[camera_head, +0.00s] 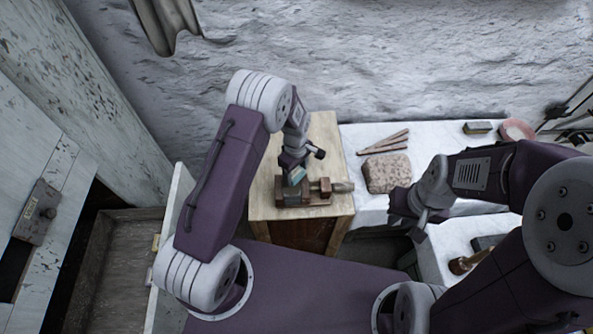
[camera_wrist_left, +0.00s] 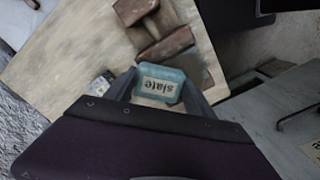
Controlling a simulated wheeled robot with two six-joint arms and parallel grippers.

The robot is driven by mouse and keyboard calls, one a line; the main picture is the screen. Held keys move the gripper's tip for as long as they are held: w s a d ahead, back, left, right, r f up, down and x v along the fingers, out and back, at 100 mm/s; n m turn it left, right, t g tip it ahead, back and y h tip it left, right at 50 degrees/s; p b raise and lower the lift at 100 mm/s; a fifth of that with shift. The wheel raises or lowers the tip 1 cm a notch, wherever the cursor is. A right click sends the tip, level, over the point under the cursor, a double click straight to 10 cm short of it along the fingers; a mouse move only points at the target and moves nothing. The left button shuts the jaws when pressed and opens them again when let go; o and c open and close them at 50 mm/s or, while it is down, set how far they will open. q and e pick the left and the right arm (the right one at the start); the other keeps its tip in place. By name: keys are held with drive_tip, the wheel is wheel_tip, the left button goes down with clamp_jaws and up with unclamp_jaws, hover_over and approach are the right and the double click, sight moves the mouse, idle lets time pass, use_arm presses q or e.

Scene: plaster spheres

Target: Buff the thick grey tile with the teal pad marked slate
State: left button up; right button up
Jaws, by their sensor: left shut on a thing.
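My left gripper (camera_head: 296,172) is shut on the teal pad (camera_head: 297,176), over the wooden stand. In the left wrist view the pad (camera_wrist_left: 159,72) sits between the fingers, its pale label reading "slate" upside down. Close by the pad is a reddish-brown wooden clamp (camera_head: 320,191), also in the left wrist view (camera_wrist_left: 166,46).
On the white table (camera_head: 365,135) lie a rough brown block (camera_head: 387,172), brown sticks (camera_head: 385,142), a small greenish block (camera_head: 478,127) and a pinkish dish (camera_head: 516,129). An open wooden bin (camera_head: 120,260) stands at left.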

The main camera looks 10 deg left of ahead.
use_arm(q)
drive_tip(key=shift+s+a+p, duration=0.2)
drive_tip(key=shift+s+a, duration=0.25)
drive_tip(key=shift+s, duration=0.45)
drive_tip(key=shift+s+a+p, duration=0.15)
drive_tip(key=shift+s+a, duration=0.3)
drive_tip(key=shift+s, duration=0.4)
drive_tip(key=shift+w+d+r+p, duration=0.25)
drive_tip(key=shift+w+r, duration=0.1)
drive_tip(key=shift+w, duration=0.2)
drive_tip(key=shift+w+d+r+p, duration=0.1)
drive_tip(key=shift+w+d+r, duration=0.2)
drive_tip(key=shift+w, duration=0.2)
drive_tip(key=shift+r+p, duration=1)
drive_tip(key=shift+r, duration=0.25)
wheel_tip(320, 180, up, 4)
drive_tip(key=p, duration=0.3)
drive_tip(key=shift+r, duration=0.15)
drive_tip(key=shift+s, duration=0.1)
